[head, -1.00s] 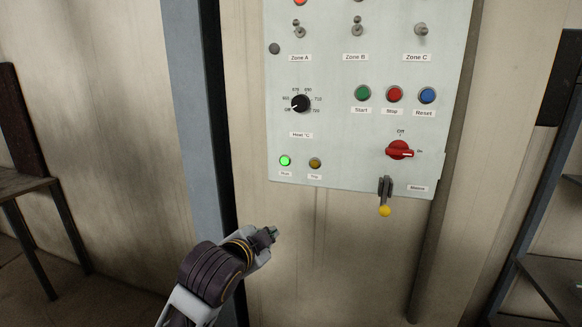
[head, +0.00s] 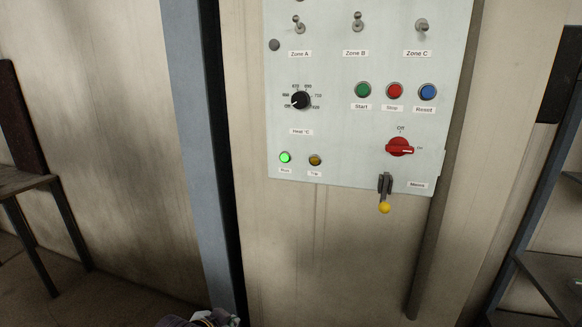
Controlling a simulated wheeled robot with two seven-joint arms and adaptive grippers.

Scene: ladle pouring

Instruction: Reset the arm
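My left arm shows only as a small piece at the bottom edge of the head view, left of the middle. The gripper end (head: 224,318) is cut off by the frame edge, so I cannot tell whether it is open or shut. It is well below the control panel (head: 345,130) and touches nothing that I can see. My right gripper is not in view.
The pale panel carries a black heat knob (head: 300,100), green (head: 363,90), red (head: 395,91) and blue (head: 428,92) buttons, a red mains switch (head: 399,147) and a yellow-tipped lever (head: 384,207). The green lamp (head: 285,157) is lit. A blue-grey post (head: 195,150) stands left.

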